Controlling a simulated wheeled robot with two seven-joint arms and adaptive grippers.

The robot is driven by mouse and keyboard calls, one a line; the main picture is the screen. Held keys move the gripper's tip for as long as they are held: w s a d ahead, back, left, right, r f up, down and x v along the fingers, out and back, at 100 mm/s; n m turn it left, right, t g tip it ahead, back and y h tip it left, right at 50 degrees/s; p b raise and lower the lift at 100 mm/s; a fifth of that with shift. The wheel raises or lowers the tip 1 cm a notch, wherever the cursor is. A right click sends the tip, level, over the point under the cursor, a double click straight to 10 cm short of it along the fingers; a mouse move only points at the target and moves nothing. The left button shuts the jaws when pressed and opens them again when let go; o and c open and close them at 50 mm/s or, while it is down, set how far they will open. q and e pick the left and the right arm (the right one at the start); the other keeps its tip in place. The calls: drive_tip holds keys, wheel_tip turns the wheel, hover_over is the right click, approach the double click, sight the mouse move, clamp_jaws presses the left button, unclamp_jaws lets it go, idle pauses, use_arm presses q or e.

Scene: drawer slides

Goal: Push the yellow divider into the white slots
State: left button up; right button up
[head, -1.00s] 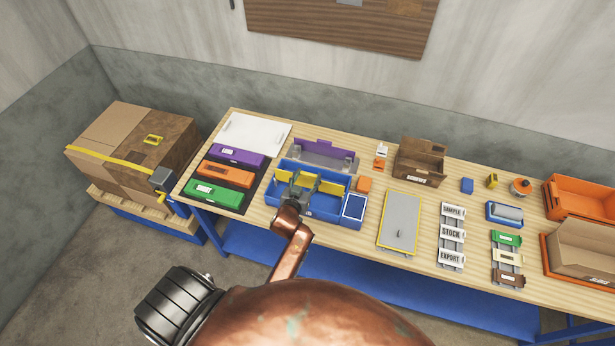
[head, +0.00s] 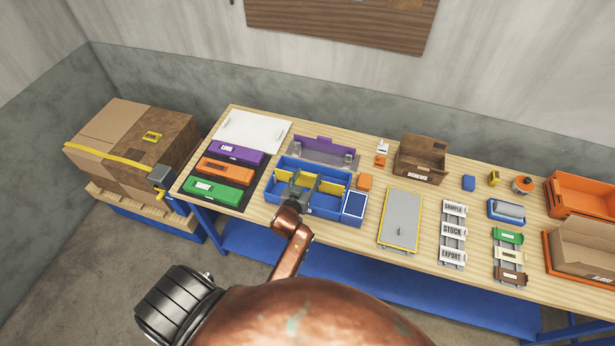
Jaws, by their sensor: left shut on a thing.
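The yellow divider (head: 331,187) stands across the inside of an open blue drawer box (head: 325,212) on the bench. It shows on both sides of my left gripper (head: 304,182), with its middle partly hidden. The gripper is dark, reaches in from the front over the box's near wall, and is shut on the divider. The divider sits low, its top near the height of the box walls. The white slots are too small or hidden to make out, so I cannot tell how the divider's ends meet them. My right gripper is out of view.
A purple-fronted grey drawer (head: 322,150) lies behind the box. A blue-screened unit (head: 354,206) and an orange block (head: 365,181) are at its right. Purple, orange and green drawers (head: 220,191) lie left. A grey yellow-edged panel (head: 401,219) lies further right.

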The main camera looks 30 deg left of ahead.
sight(309, 181)
use_arm(q)
drive_tip(key=shift+f, duration=0.35)
drive_tip(key=shift+f+b, duration=0.8)
drive_tip(key=shift+f, duration=0.1)
drive_tip(key=o, duration=1.6)
drive_tip(key=shift+o, duration=0.2)
drive_tip(key=shift+s, duration=0.1)
